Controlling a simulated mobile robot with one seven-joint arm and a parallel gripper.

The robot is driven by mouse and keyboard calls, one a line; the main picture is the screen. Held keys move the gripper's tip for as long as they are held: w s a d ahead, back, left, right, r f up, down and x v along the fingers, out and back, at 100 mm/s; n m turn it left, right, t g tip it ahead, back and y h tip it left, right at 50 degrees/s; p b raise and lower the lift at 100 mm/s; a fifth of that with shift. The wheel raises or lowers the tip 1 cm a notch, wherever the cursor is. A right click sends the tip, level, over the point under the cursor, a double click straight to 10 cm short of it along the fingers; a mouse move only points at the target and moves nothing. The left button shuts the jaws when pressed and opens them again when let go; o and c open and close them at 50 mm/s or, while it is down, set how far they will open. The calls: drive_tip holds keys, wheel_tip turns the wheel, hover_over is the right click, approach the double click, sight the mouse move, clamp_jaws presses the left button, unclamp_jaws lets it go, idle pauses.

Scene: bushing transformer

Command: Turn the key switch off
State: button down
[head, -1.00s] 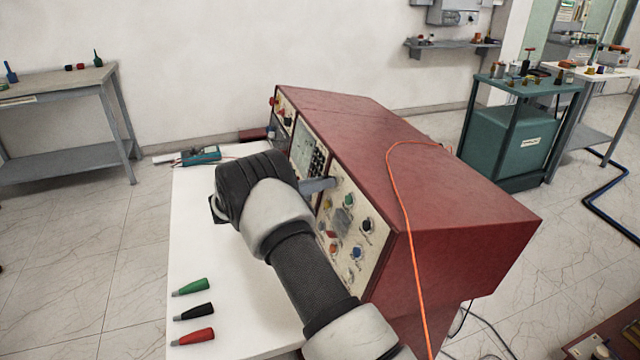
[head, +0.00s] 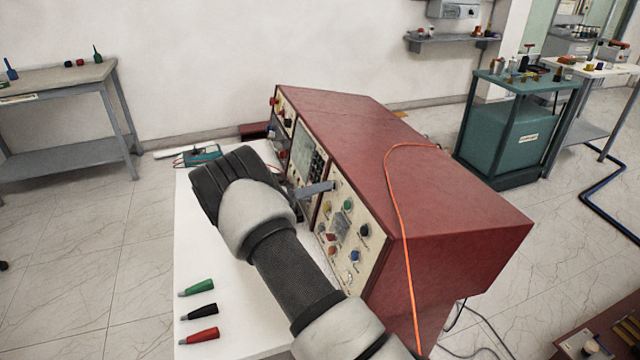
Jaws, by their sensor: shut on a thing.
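The red-cased test set (head: 440,185) stands on a white table, its cream control panel (head: 345,240) facing left. The panel has green, yellow, red, blue and dark knobs. My gripper (head: 322,188) is at the panel's upper left part, beside the screen section, its grey finger reaching the panel face. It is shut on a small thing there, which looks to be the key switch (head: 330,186). The key itself is mostly hidden by the finger, so its angle cannot be told. My wrist and forearm cover the panel's lower left.
Green, black and red plugs (head: 198,311) lie on the white table (head: 205,255) at front left. A teal meter (head: 202,156) lies behind my wrist. An orange cable (head: 400,220) drapes over the red case. A teal cabinet (head: 515,135) stands at back right.

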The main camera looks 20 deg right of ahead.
drive_tip(key=c, duration=1.9)
unclamp_jaws()
drive_tip(key=shift+c, duration=0.2)
drive_tip(key=shift+a, duration=0.1)
drive_tip(key=s+a+r, duration=0.1)
drive_tip(key=s+a, duration=0.2)
drive_tip(key=a, duration=1.4)
drive_tip(key=shift+b, duration=0.3)
